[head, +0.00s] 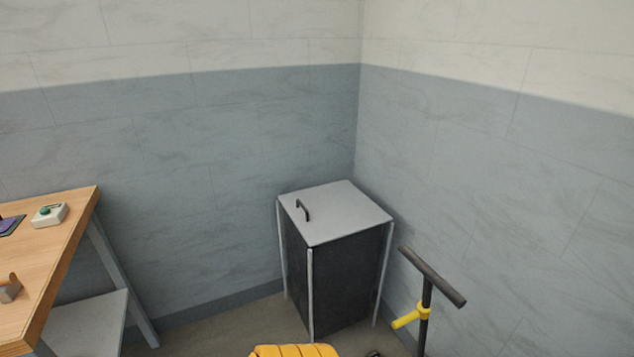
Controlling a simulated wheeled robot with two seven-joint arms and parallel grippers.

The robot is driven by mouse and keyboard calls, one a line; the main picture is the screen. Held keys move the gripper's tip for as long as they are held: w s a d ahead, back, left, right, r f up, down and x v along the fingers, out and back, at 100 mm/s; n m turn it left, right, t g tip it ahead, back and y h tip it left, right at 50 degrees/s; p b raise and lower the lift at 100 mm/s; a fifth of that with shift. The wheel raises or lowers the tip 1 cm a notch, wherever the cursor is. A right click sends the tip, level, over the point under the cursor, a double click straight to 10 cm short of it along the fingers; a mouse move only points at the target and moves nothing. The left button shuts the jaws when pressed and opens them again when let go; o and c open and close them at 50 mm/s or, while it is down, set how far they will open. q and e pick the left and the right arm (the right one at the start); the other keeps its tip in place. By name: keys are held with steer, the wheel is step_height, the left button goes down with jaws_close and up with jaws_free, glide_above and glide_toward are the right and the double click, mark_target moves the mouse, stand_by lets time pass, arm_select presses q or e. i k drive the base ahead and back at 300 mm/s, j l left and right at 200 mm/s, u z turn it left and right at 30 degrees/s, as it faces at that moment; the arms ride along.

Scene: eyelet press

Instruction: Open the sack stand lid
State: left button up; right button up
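The sack stand (333,285) stands on the floor in the corner of the room, a dark box in a light metal frame. Its flat grey lid (345,212) lies shut on top. A small dark handle (303,210) stands up from the lid near its left edge. Neither of my grippers shows in the head view.
A wooden workbench (60,262) with a lower shelf is at the left, bearing a white box with a green button (49,214). A black T-shaped handle with a yellow clamp (428,290) rises right of the stand. A yellow ribbed object (293,351) is at the bottom edge.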

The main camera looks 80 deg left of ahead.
mark_target(323, 213)
steer(key=u, duration=2.4)
steer(key=i+j+z, duration=0.2)
steer(key=j, duration=0.15)
steer(key=j+z, duration=0.25)
steer(key=i+j+z, duration=0.2)
steer(key=j, duration=0.2)
steer(key=i+j+z, duration=0.2)
steer(key=j+z, duration=0.15)
steer(key=j, duration=0.3)
steer(key=i+j+z, duration=0.15)
steer(key=j+z, duration=0.25)
steer(key=j, duration=0.25)
steer(key=j+z, duration=0.35)
steer(key=j, duration=0.35)
